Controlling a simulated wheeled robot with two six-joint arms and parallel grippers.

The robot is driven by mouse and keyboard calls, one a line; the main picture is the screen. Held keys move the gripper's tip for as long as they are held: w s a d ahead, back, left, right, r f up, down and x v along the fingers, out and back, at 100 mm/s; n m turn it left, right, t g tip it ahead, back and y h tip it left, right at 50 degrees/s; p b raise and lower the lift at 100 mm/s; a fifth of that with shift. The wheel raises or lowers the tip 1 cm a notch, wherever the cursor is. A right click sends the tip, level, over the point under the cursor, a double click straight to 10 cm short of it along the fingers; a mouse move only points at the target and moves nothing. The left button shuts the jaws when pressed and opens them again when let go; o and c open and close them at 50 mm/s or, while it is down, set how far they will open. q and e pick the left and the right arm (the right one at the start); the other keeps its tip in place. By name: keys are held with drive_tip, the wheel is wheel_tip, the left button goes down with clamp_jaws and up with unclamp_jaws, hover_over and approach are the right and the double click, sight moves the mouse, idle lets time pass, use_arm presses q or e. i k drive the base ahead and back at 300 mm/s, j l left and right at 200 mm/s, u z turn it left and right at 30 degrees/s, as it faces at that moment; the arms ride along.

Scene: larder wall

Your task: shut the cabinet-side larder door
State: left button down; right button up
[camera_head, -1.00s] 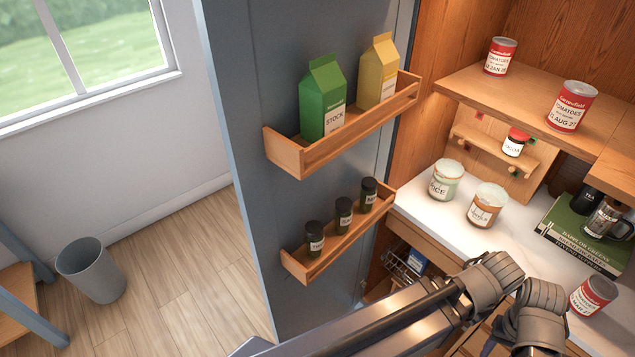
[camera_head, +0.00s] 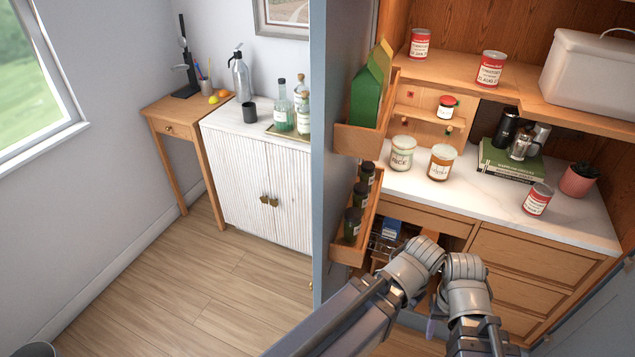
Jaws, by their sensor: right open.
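The cabinet-side larder door (camera_head: 319,190) stands open, seen nearly edge-on in the middle of the head view. Its blue-grey edge faces me and its inner side faces the larder. The inner side carries an upper wooden rack (camera_head: 358,141) with green and yellow cartons, and a lower rack (camera_head: 348,254) with several dark jars. My right gripper (camera_head: 431,322) is low in front of the larder drawers, mostly hidden by my grey arm links. It is open, to the right of the door, with no visible contact. My left gripper is not discernible.
A white ribbed cabinet (camera_head: 252,180) stands left of the door, with bottles on top. The larder counter (camera_head: 490,196) holds jars, books and a can. Another blue-grey panel (camera_head: 597,315) is at lower right. Wooden floor (camera_head: 200,290) is clear left of the door.

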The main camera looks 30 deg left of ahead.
sight(343, 33)
drive_tip(key=k+j, duration=0.1)
drive_tip(key=j, duration=0.35)
drive_tip(key=k+j+z, duration=0.15)
drive_tip(key=j, duration=0.75)
drive_tip(key=k+j+z, duration=0.1)
drive_tip(key=j, duration=0.35)
drive_tip(key=k+j+z, duration=0.1)
drive_tip(key=j, duration=0.3)
drive_tip(key=k, duration=0.1)
